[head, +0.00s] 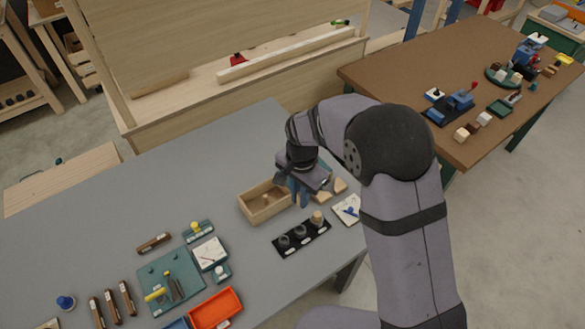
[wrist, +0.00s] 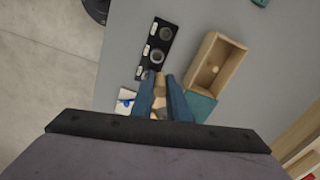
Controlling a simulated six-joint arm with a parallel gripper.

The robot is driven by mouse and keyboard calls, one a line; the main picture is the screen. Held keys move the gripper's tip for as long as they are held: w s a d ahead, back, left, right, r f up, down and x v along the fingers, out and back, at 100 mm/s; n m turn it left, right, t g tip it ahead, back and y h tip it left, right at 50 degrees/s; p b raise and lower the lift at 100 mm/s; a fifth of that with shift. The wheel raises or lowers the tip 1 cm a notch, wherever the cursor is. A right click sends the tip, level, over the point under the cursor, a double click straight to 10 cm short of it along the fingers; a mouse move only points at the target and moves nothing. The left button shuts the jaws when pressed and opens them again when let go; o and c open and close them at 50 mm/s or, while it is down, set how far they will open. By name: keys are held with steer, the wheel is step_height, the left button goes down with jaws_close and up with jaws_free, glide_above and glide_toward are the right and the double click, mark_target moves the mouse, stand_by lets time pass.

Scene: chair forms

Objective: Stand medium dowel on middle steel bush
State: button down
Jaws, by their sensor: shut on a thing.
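A black strip (head: 290,246) carries three bushes in a row; it also shows in the wrist view (wrist: 165,22). The left bush (head: 284,242) and the middle steel bush (head: 300,231) look empty. A pale wooden dowel (head: 318,216) stands at the strip's right end. My gripper (head: 302,200) is above the table between the wooden box and the strip. In the wrist view its blue fingers (wrist: 161,88) are shut on a pale wooden dowel (wrist: 159,84), apparently the medium dowel. Its lower end and the height of the grip are unclear.
An open wooden box (head: 258,216) behind the strip holds a small dowel (head: 265,197). Wooden blocks (head: 340,185) lie right of my gripper. A white card with a blue mark (head: 348,210) lies near the right table edge. An orange tray (head: 215,309) stands front left.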

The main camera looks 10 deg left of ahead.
steer(key=s+d+f, duration=0.3)
steer(key=s+f, duration=0.1)
steer(key=f, duration=0.2)
steer(key=shift+w+a+f, duration=0.4)
steer(key=shift+w+a, duration=0.25)
steer(key=shift+w, duration=0.15)
steer(key=shift+w+a+f, duration=0.4)
steer(key=shift+w+a, duration=0.25)
steer(key=shift+w, duration=0.15)
steer(key=shift+f, duration=0.1)
steer(key=shift+f+b, duration=2)
steer(key=shift+f, duration=0.5)
steer(key=shift+f+b, duration=0.3)
steer(key=shift+f, duration=0.25)
stand_by(2.1)
steer(key=shift+r, duration=0.25)
stand_by(0.3)
